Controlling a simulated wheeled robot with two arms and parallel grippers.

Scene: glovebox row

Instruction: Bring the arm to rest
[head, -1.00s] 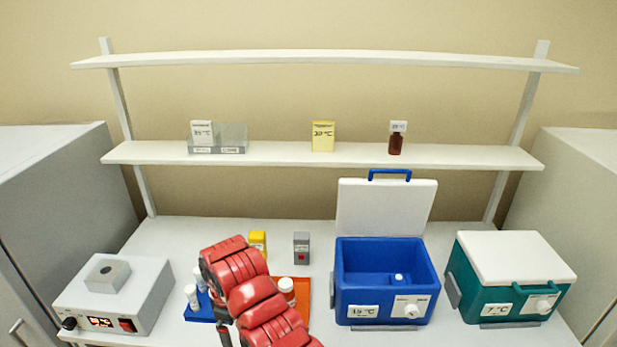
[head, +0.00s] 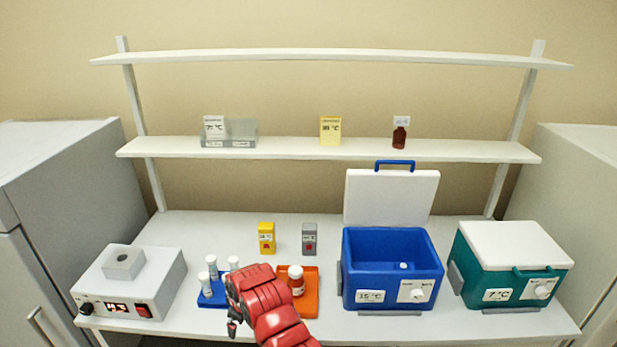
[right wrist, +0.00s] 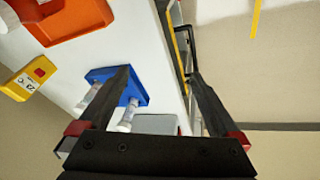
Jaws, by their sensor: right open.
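My right arm (head: 268,305) comes up from the bottom middle in the head view, in front of the blue rack and the orange tray. My right gripper (head: 233,327) shows only partly there, low in front of the bench. In the right wrist view the right gripper (right wrist: 160,76) is open, with its two dark fingers apart and nothing between them held. Beyond the fingers is the blue rack (right wrist: 138,92) with white-capped vials. My left gripper is not in view.
The orange tray (head: 309,303) holds a white-capped bottle (head: 296,281). A grey heater box (head: 165,280) stands left. Yellow (head: 266,238) and grey (head: 309,239) devices stand behind.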

